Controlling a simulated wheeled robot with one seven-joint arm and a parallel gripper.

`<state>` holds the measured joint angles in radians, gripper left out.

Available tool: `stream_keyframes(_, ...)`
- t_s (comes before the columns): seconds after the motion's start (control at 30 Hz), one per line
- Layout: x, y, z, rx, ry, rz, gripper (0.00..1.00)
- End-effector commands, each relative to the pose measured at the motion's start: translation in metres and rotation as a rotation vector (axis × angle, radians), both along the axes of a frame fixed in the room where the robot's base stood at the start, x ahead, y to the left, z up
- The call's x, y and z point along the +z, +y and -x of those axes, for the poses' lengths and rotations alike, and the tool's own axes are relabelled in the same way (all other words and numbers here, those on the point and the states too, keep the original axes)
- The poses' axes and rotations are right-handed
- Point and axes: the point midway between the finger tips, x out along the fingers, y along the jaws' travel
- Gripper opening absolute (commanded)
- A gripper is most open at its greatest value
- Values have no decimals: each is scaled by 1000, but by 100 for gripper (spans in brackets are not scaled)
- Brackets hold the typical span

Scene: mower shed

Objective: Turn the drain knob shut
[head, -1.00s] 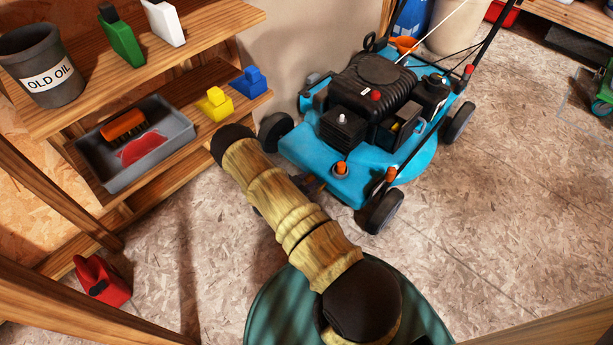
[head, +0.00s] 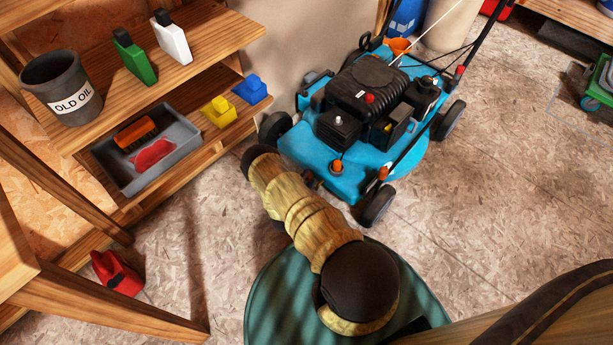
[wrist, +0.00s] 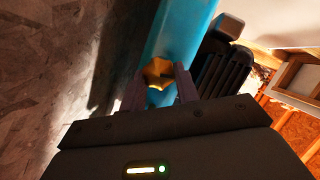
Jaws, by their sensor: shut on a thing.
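The blue mower (head: 312,166) stands on the floor in the head view. There my arm reaches toward its near side and hides the knob and most of my gripper.
A wooden shelf at left holds an old oil pot (head: 62,90), green and white bottles, a grey tray (head: 185,160) and yellow and blue pieces. A red can (head: 117,274) lies low at left.

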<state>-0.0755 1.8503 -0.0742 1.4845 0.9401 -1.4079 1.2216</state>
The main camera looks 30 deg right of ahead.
Motion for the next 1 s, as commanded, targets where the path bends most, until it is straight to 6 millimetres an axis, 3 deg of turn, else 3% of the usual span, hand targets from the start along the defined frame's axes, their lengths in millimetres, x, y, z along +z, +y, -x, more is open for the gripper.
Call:
stream_keyframes(0.4, -3, 1, 3, -3, -233, -87, 8)
stream_keyframes(0.97, -4, 1, 3, -1, -271, -101, 8)
stream_keyframes(1.0, -4, 1, 3, -1, -271, -101, 37)
